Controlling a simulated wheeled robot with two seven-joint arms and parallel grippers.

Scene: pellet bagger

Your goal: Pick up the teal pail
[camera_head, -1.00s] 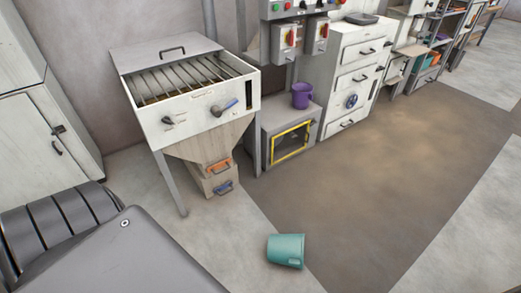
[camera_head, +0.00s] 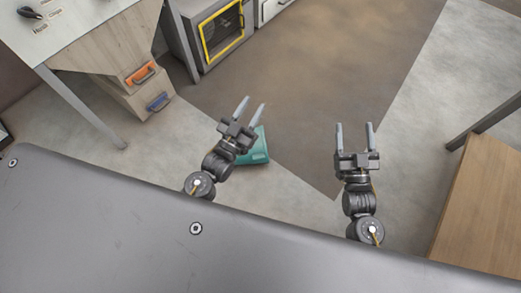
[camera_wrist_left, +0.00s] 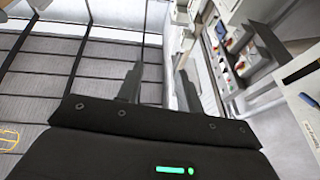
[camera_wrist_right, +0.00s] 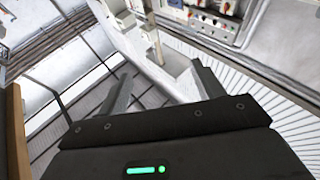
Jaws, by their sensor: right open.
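The teal pail (camera_head: 258,152) is on the floor just in front of my grey body in the head view. My left gripper (camera_head: 252,102) and its wrist cover part of it, so its rim and handle cannot be made out. The left gripper is open and empty, its fingers above and past the pail in the picture. I cannot tell how high it is over the pail. My right gripper (camera_head: 354,124) is open and empty, to the right of the pail and apart from it. Neither wrist view shows the pail.
A cabinet with a yellow-framed door (camera_head: 221,34) is at the top. A wooden-sided table (camera_head: 480,200) is at the right. The brown floor (camera_head: 320,90) ahead is clear.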

